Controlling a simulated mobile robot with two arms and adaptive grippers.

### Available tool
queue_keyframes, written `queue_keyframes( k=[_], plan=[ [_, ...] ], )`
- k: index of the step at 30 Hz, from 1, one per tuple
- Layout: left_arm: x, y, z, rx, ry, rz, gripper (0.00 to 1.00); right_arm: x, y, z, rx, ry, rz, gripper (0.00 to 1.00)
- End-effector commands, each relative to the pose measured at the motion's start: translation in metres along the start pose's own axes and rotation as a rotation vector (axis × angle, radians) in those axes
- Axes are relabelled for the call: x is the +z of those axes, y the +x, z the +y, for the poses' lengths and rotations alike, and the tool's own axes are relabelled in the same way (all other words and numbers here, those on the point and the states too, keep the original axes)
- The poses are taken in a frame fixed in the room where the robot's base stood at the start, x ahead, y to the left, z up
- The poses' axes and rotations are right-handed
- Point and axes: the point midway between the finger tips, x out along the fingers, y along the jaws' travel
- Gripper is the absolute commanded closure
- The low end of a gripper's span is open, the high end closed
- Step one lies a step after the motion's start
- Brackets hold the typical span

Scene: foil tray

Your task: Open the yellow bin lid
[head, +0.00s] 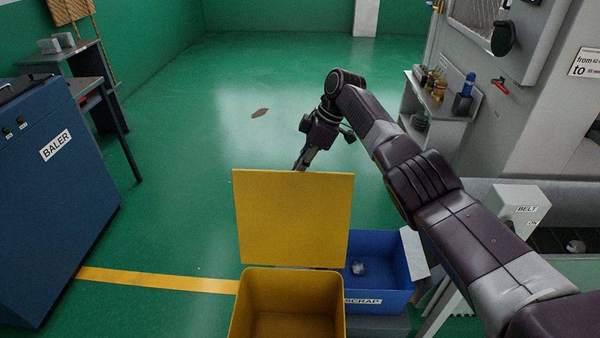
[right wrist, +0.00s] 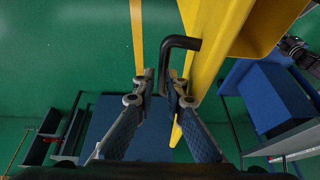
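The yellow bin (head: 290,290) stands at the bottom centre of the head view, its mouth uncovered. Its yellow lid (head: 294,218) is raised, standing about upright at the bin's far edge. My right gripper (head: 300,164) is at the lid's top edge, partly hidden behind it. In the right wrist view, a black bracket-shaped handle (right wrist: 180,42) joins the yellow lid (right wrist: 205,60). The fingers of my right gripper (right wrist: 160,84) are close together around the handle's bar. Where the fingers touch the bar is hard to see. My left gripper is in neither view.
A blue scrap bin (head: 385,270) stands right of the yellow bin, with a crumpled piece in it. The blue baler (head: 60,190) is at the left. A grey belt box (head: 515,215) is at the right. Green floor (head: 180,200) is open beyond the bins.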

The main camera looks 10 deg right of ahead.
Motion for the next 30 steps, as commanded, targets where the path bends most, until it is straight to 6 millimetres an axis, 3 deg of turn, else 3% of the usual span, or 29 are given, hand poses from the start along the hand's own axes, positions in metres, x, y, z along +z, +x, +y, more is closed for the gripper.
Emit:
queue_keyframes(
  k=[1,6,12,24,30],
  plan=[
    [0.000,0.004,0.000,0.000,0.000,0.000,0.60,0.025,0.021,0.003,0.006,0.029,-0.037,0.88],
    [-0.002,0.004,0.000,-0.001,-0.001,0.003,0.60,0.024,0.022,0.002,0.005,0.028,-0.037,0.73],
    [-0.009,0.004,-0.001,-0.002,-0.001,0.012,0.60,0.021,0.023,0.001,0.003,0.025,-0.035,0.73],
    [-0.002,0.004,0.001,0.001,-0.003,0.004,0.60,0.019,0.024,0.000,0.002,0.019,-0.034,0.73],
    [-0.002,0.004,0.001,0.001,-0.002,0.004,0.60,0.018,0.013,0.000,0.005,0.017,-0.031,0.73]
  ],
)
